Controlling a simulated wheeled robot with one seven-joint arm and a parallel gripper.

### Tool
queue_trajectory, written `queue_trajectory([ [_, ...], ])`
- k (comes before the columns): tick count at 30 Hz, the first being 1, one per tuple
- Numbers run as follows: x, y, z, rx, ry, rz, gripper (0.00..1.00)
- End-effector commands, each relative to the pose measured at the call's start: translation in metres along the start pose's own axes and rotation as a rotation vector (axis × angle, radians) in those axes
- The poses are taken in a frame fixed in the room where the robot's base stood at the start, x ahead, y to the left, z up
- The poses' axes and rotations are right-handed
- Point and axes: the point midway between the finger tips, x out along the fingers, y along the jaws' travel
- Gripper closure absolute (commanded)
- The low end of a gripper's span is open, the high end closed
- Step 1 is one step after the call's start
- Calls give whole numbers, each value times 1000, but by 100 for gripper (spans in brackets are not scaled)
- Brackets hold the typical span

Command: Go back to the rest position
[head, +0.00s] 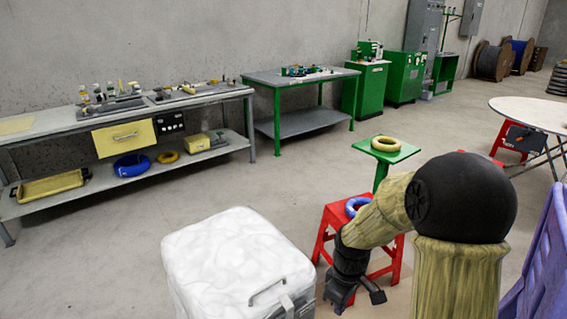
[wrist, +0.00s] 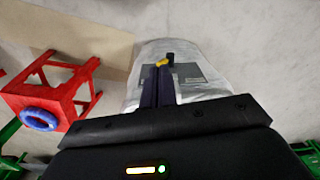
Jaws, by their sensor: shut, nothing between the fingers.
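My gripper (head: 343,294) hangs low beside the red stool, at the right of the white box, in the head view. In the wrist view my gripper (wrist: 162,70) has its two dark fingers together with nothing held between them. A small yellow patch shows near the fingertips. The blue cable coil (head: 357,206) lies on top of the red stool (head: 327,229), partly hidden by my arm. In the wrist view the blue coil (wrist: 40,119) lies on the red stool (wrist: 70,98), left of my gripper and apart from it.
The white box (head: 235,255) stands close in front. A yellow coil (head: 386,144) sits on a green stand (head: 405,153). A purple object (head: 540,262) is at the right edge. A workbench (head: 70,126) and a green table (head: 277,79) line the wall. Open floor lies between.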

Motion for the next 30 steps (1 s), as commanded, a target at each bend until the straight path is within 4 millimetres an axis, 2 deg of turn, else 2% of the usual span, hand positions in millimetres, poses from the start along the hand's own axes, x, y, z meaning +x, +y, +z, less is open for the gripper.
queue_trajectory([
  [1,-10,-8,10,92,14,30,100],
  [6,-29,-30,36,399,79,92,100],
  [17,-48,-63,74,838,218,130,100],
  [26,-95,-65,74,855,221,129,100],
  [30,-122,-65,74,854,221,129,100],
])
